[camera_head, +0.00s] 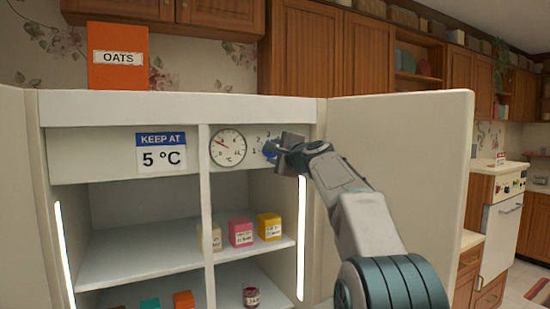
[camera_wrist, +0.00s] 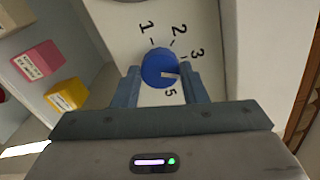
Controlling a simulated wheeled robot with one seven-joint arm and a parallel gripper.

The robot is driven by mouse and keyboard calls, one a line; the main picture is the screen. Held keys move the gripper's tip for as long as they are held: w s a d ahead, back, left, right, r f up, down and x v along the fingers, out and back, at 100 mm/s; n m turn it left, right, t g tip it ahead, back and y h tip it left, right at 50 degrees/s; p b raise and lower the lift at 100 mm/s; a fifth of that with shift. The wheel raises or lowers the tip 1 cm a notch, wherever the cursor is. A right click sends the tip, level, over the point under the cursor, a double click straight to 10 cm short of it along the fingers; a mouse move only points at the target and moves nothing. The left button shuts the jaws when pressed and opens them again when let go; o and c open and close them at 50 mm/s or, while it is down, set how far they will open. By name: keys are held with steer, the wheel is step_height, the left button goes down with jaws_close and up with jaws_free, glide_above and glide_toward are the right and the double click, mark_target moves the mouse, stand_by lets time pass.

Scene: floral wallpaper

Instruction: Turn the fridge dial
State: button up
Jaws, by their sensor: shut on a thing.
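The blue fridge dial (camera_wrist: 157,64) is a round knob on the fridge's upper panel. In the head view it (camera_head: 270,150) is mostly hidden behind my gripper (camera_head: 281,149). In the wrist view my gripper (camera_wrist: 159,78) is shut on the dial, one finger on each side. The dial's white mark points right, towards the right finger. Numbers 1, 2, 3 and 5 show around it; the place between 3 and 5 is covered by that finger. A round gauge (camera_head: 228,147) left of the dial has a red needle pointing to the upper left. A sign (camera_head: 161,151) reads KEEP AT 5 °C.
The fridge doors stand open; the right door (camera_head: 410,180) is beside my arm. Pink (camera_head: 241,233) and yellow (camera_head: 269,227) boxes stand on the shelf below the dial, with a pale one beside them. An orange oats box (camera_head: 118,72) stands on top.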

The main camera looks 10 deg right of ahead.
steer(key=n+b, duration=0.2)
steer(key=n, duration=0.3)
steer(key=shift+f, duration=0.15)
steer(key=shift+n+b, duration=0.3)
stand_by(0.3)
steer(key=o, duration=1)
steer(key=shift+c, duration=0.2)
steer(key=b+v, duration=0.6)
steer(key=v, duration=0.8)
steer(key=shift+b, duration=0.3)
steer(key=shift+w, duration=0.1)
